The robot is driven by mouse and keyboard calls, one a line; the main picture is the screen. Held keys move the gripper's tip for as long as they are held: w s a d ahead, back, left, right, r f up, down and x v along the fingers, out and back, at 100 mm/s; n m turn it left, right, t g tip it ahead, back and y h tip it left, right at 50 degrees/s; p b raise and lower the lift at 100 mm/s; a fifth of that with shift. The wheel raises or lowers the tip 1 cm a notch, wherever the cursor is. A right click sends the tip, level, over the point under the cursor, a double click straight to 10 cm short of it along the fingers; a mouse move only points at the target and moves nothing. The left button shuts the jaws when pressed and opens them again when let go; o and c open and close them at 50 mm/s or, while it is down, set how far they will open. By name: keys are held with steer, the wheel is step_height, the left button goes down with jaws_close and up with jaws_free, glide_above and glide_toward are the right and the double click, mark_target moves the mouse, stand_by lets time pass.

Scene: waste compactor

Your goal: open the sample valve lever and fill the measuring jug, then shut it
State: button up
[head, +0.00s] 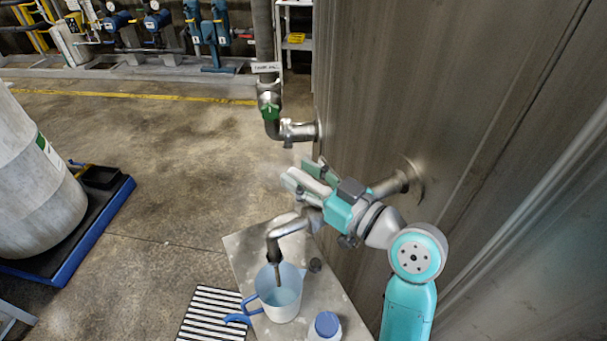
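The measuring jug (281,303), pale with a blue handle, stands upright on a small grey table. A bent metal sample spout (284,232) comes down over it, its narrow tip at the jug's mouth. The jug's inside looks light blue; I cannot tell the liquid level or whether anything is flowing. My gripper (306,178) is above and behind the spout, beside the pipe from the steel wall. A green piece (312,169) shows at its fingers; I cannot tell whether it is the valve lever or part of a finger. The finger gap is unclear.
A white bottle with a blue cap (326,325) stands right of the jug on the table (245,250). A pipe with a green valve (269,112) rises behind. The steel wall (430,90) closes the right. A drum (35,185) on a blue-edged pallet stands left.

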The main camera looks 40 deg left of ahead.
steer(key=shift+d, duration=0.1)
steer(key=d, duration=1.2)
steer(key=shift+s, duration=0.2)
steer(key=w+d+f+m+t+h, duration=0.1)
steer(key=d+f+m+t+h, duration=0.1)
steer(key=d+f+m+t, duration=0.45)
steer(key=w+d+f+m+t+h, duration=0.1)
steer(key=d+f+m+t+h, duration=0.15)
steer(key=f, duration=0.65)
steer(key=s+d+f+m+t+h, duration=0.3)
steer(key=s+d+f+m+h, duration=0.3)
steer(key=d+f, duration=0.4)
steer(key=s+d+f+m+t+h, duration=0.1)
steer(key=s+d+h, duration=0.1)
steer(key=s+d, duration=0.35)
steer(key=s+d+f+m+h, duration=0.1)
steer(key=s+d+m+h, duration=0.15)
steer(key=s+d, duration=0.3)
steer(key=s+d+r+h, duration=0.1)
steer(key=s+d+r, duration=0.1)
steer(key=s, duration=0.4)
steer(key=s+d+r+t+h, duration=0.1)
steer(key=s+r+h, duration=0.1)
steer(key=s, duration=0.5)
steer(key=shift+s+d+r+n, duration=0.3)
steer(key=shift+d+r+n, duration=0.05)
steer(key=shift+r+n, duration=0.15)
